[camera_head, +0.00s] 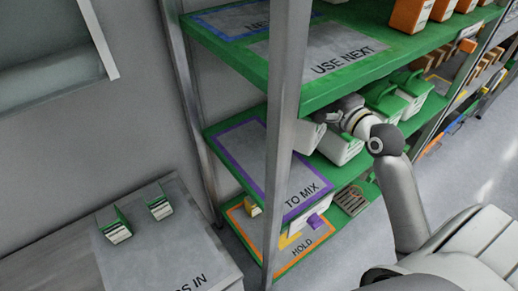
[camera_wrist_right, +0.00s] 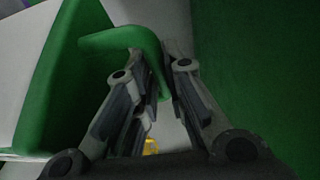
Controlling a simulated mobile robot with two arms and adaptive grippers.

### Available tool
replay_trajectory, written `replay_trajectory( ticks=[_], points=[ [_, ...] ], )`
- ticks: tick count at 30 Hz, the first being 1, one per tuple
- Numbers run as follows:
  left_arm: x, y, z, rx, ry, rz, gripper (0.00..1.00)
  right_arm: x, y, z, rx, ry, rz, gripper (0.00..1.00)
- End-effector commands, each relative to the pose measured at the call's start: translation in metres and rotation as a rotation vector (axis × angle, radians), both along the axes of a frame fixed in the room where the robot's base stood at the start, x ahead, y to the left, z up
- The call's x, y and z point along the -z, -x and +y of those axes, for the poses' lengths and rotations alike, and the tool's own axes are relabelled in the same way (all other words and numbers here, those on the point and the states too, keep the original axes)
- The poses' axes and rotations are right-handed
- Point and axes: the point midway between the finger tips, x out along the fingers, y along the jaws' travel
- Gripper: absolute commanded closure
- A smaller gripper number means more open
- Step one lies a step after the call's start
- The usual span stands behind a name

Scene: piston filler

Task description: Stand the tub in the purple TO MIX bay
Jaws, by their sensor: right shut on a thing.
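My right gripper (camera_head: 328,118) reaches in from the right, under the upper shelf. It is shut on the green handle of a tub (camera_head: 308,139), whose white side shows just right of the post. In the right wrist view, the green handle (camera_wrist_right: 122,40) runs between the fingers (camera_wrist_right: 155,60), and the tub's green and white body is at left. The head view does not show whether the tub touches the shelf. My left gripper is not in view.
The shelf post (camera_head: 285,120) stands before the bay. Other green-and-white tubs (camera_head: 385,100) stand right of my gripper. The USE NEXT shelf (camera_head: 320,50) is above and the orange HOLD bay (camera_head: 300,250) below. Two small containers (camera_head: 116,230) stand on the grey table at left.

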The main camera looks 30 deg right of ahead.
Motion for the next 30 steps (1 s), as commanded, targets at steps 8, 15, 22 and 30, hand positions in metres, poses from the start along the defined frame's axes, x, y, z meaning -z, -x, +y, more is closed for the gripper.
replay_trajectory(
  ticks=[8, 15, 22, 30],
  points=[
    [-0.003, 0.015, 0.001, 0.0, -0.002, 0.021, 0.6, 0.002, -0.018, 0.011, 0.001, -0.001, -0.015, 1.0],
    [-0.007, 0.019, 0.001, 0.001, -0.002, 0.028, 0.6, 0.022, -0.056, 0.035, 0.0, -0.004, -0.015, 1.0],
    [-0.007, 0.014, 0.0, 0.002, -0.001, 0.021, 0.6, 0.051, -0.087, 0.056, 0.001, -0.002, -0.012, 1.0],
    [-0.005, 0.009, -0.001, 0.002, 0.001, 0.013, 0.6, 0.079, -0.108, 0.068, 0.002, 0.001, -0.015, 1.0]
  ],
)
